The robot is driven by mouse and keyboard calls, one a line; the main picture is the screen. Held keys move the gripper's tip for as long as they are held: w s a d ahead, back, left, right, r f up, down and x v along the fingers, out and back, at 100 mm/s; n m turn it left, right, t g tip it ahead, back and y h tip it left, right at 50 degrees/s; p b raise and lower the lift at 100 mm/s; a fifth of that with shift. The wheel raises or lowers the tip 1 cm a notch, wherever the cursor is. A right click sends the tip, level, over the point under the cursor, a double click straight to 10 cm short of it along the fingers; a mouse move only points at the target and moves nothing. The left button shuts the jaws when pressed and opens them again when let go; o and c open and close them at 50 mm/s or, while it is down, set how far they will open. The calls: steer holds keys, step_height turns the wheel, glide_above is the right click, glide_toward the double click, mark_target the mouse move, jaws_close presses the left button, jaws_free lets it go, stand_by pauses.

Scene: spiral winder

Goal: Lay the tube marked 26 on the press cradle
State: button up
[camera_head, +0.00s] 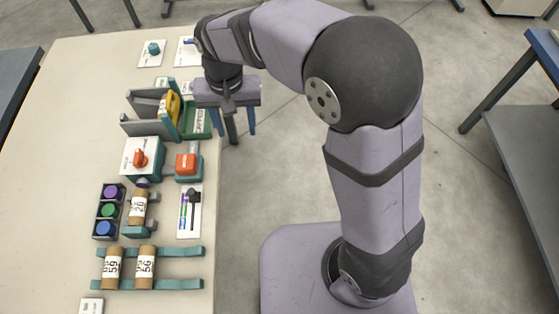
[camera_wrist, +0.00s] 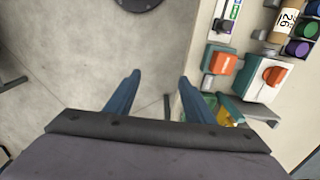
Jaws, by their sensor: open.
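The tube marked 26 (camera_head: 138,207) is a brown tube with a white label. It sits in a teal-ended holder (camera_head: 136,231) on the left table, beside a dark box of round buttons. It also shows at the top right of the wrist view (camera_wrist: 285,20). My gripper (camera_head: 241,130) is open and empty, pointing down just off the table's right edge, away from the tube. In the wrist view its blue fingers (camera_wrist: 155,90) are apart above bare floor. I cannot tell for sure which fixture is the press cradle.
Tubes marked 59 (camera_head: 112,268) and 56 (camera_head: 146,268) lie across teal rails. The button box (camera_head: 109,211) has purple, green and blue buttons. A red-knob unit (camera_head: 141,158), an orange block (camera_head: 187,163) and a green tray (camera_head: 196,119) stand farther up. The table's left side is clear.

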steer(key=s+d+f, duration=0.2)
steer(key=s+d, duration=0.3)
steer(key=d, duration=0.6)
steer(key=s+d+f, duration=0.2)
steer(key=s+d, duration=0.4)
steer(key=d, duration=0.5)
steer(key=shift+s+d+f, duration=0.2)
steer(key=shift+f, duration=0.05)
